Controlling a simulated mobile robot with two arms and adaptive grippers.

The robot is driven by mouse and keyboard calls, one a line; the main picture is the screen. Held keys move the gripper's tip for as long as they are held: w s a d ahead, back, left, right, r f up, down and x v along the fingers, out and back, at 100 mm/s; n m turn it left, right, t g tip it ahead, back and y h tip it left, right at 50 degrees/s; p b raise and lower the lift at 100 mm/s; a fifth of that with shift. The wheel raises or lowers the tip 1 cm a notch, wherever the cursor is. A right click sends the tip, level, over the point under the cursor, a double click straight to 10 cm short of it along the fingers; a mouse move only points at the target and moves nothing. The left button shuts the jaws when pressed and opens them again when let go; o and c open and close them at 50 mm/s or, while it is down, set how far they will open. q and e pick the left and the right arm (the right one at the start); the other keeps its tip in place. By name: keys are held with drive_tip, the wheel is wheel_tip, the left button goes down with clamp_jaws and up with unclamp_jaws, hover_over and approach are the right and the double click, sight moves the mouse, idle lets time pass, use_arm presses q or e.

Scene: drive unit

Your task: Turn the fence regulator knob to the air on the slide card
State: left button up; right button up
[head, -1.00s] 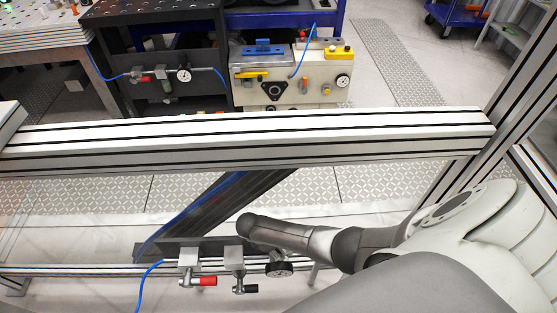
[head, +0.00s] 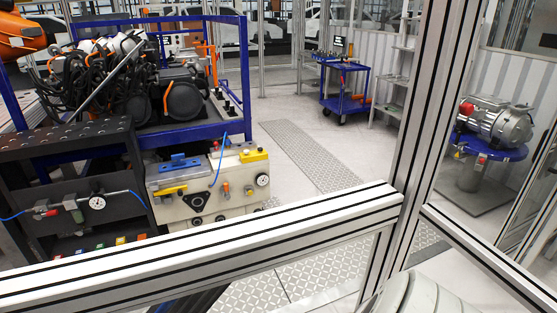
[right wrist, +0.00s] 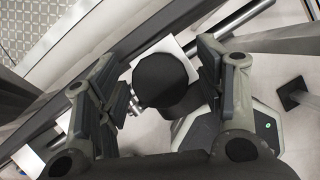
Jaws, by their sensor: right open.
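In the right wrist view, a black round knob (right wrist: 160,78) shows end-on in front of a white plate and a silver fitting, and I take it for the fence regulator knob. My right gripper (right wrist: 163,90) is open, with one finger on each side of the knob. A gap shows at the left finger; whether the right finger touches the knob I cannot tell. The head view does not show the knob or the gripper; the fence's top rail (head: 200,246) hides what is below. My left gripper is in neither view. I see no readable slide card.
The aluminium fence post (head: 420,130) stands close on the right. Beyond the rail are a beige unit with a gauge (head: 215,190), a black perforated bench (head: 70,140) and a blue cart (head: 345,100). A motor on a blue stand (head: 490,150) is at far right.

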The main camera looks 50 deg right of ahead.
drive_tip(key=n, duration=0.1)
drive_tip(key=n+b, duration=0.1)
drive_tip(key=shift+d+f+n+t+y, duration=0.1)
drive_tip(key=shift+f+n+t+y, duration=0.15)
drive_tip(key=shift+n+t+y, duration=0.15)
drive_tip(key=v, duration=1.1)
drive_tip(key=s+a+r+m+y, duration=0.3)
drive_tip(key=a+r+m, duration=0.1)
drive_tip(key=a+m, duration=0.4)
drive_tip(key=s+d+f+m+b, duration=0.2)
drive_tip(key=f+m, duration=0.4)
drive_tip(key=f, duration=0.6)
drive_tip(key=s+d+f+m+g+b, duration=0.1)
drive_tip(key=s+d+f+m+b, duration=0.1)
drive_tip(key=s+f+m+b, duration=0.2)
drive_tip(key=s+d+f+m+b, duration=0.2)
drive_tip(key=s+f+m, duration=0.5)
drive_tip(key=f, duration=1.3)
drive_tip(key=shift+s+d+m+g+b, duration=0.3)
drive_tip(key=shift+s+b, duration=0.3)
drive_tip(key=shift+b, duration=0.15)
drive_tip(key=c, duration=0.3)
drive_tip(key=shift+w, duration=0.1)
